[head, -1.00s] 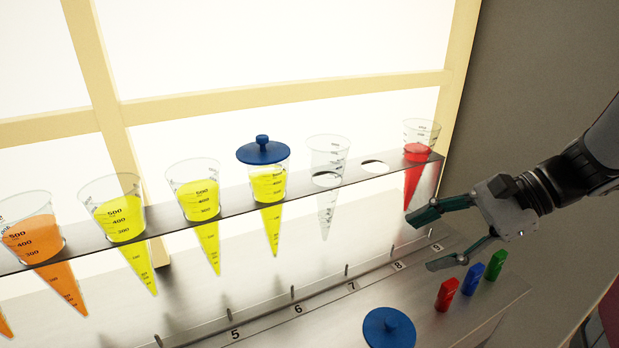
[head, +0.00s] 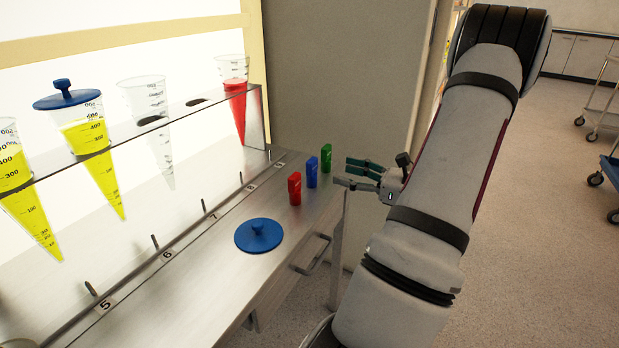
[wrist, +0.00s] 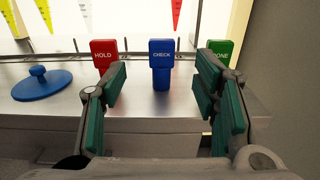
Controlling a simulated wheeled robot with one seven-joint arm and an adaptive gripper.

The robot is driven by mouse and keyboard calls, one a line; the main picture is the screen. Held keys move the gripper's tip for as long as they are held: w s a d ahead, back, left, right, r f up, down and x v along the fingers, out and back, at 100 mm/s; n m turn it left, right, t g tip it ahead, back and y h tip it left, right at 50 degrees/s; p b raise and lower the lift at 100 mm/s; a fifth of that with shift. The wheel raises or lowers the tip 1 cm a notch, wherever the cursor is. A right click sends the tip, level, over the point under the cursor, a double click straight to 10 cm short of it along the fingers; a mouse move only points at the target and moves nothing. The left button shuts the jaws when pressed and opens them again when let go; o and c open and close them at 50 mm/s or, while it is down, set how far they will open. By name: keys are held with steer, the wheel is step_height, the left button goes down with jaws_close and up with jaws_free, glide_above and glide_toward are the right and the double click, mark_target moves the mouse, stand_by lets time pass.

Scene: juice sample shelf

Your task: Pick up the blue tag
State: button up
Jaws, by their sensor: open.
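The blue tag (head: 312,172) stands upright on the metal bench, between the red tag (head: 294,188) and the green tag (head: 326,158). In the wrist view the blue tag (wrist: 161,64) reads "CHECK" and sits between and beyond my fingers. My gripper (head: 352,172) is open and empty, at the bench's front edge, apart from the tags. In the wrist view my gripper (wrist: 160,95) has its left finger in front of the red tag (wrist: 103,58), marked "HOLD", and its right finger partly hides the green tag (wrist: 222,50).
A blue lid (head: 258,236) lies on the bench (head: 205,290) left of the tags. A shelf (head: 195,105) behind holds cones of yellow and red liquid and an empty one; one yellow cone wears a blue lid (head: 67,97). A drawer handle (head: 313,256) juts from the front.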

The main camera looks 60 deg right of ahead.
mark_target(315, 162)
steer(key=w+b, duration=0.1)
steer(key=w, duration=0.4)
steer(key=shift+a, duration=0.2)
steer(key=shift+w+a+r+b, duration=0.1)
steer(key=shift+w+b, duration=0.45)
steer(key=shift+w, duration=0.85)
steer(key=shift+w+r+b, duration=0.1)
steer(key=shift+w+b, duration=0.4)
steer(key=shift+w, duration=0.9)
steer(key=c, duration=1.2)
